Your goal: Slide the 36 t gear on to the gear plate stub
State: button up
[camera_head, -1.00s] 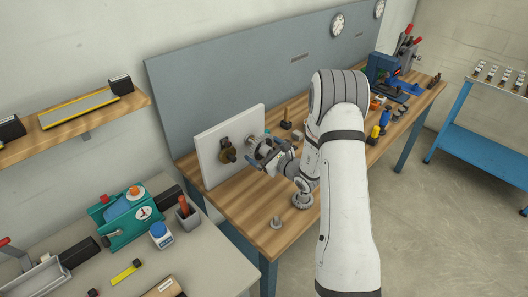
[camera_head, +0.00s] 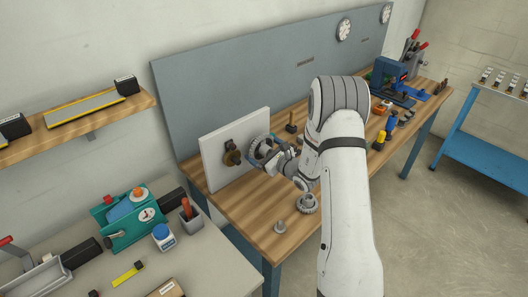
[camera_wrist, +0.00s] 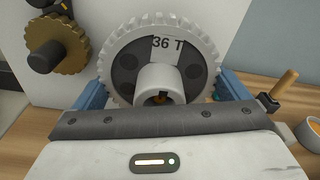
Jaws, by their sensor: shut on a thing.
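The 36 t gear is a light grey toothed wheel marked "36 T" (camera_wrist: 178,45). It fills the middle of the wrist view, its hub facing my wrist camera. My gripper (camera_wrist: 160,88) is shut on it, with a blue finger at each side. In the head view my gripper (camera_head: 266,155) holds the gear (camera_head: 256,142) close to the white upright gear plate (camera_head: 215,174). A brass gear (camera_head: 231,154) sits on the plate left of it, also in the wrist view (camera_wrist: 70,32). The stub is hidden behind the held gear; I cannot tell whether the gear is on it.
A grey gear (camera_head: 308,204) and a smaller grey part (camera_head: 280,227) lie on the wooden bench near its front. A post with a wooden handle (camera_wrist: 283,85) and a round container (camera_wrist: 310,133) stand right of the gear in the wrist view. Tools stand farther along the bench.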

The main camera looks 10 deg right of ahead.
jog(key=shift+w+a+r+b, duration=0.15)
jog(key=shift+w+a+b, duration=0.35)
jog(key=shift+w, duration=0.25)
jog(key=o, duration=0.7)
jog(key=shift+s+d, duration=0.1)
jog(key=shift+s, duration=0.1)
jog(key=b+v, duration=0.2)
jog(key=v, duration=0.5)
jog(key=shift+s+d, duration=0.25)
